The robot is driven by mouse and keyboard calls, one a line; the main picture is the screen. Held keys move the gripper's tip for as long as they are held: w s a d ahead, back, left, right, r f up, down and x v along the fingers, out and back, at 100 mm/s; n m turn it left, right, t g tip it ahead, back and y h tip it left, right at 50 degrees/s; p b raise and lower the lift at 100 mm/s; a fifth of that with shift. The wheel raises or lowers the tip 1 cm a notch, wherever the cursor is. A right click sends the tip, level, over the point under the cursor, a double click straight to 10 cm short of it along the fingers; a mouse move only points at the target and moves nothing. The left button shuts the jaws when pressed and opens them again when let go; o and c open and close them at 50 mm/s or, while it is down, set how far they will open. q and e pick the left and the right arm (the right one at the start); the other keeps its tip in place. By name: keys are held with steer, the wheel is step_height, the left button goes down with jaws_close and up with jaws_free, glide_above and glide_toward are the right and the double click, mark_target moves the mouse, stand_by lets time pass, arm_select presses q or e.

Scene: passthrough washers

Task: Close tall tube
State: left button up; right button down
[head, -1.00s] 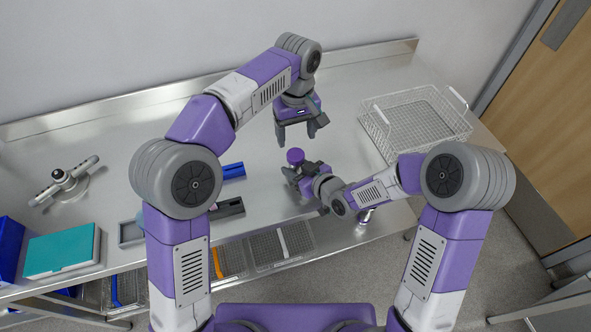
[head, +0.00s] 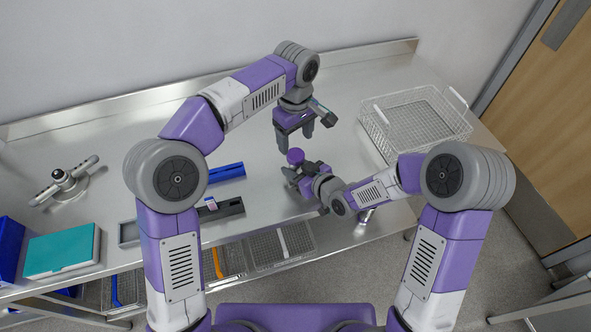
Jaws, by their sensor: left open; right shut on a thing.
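A round purple cap (head: 295,156) shows at the jaws of my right gripper (head: 290,173), low over the middle of the steel table. My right gripper is shut on the tall tube under this cap. The tube's body is hidden by the jaws, and I cannot tell how tightly the cap sits. My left gripper (head: 294,143) points down just above and behind the cap. Its fingers are apart and appear empty.
A wire basket (head: 415,120) stands on the steel table (head: 120,150) at the right. A dark tray (head: 228,208), a blue rack (head: 228,172), a teal box (head: 60,250) and a grey three-armed stand (head: 66,185) are at the left. The back of the table is clear.

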mark_target(295, 154)
arm_select(q)
step_height(295, 154, down, 6)
steer(key=shift+r, duration=0.1)
stand_by(0.4)
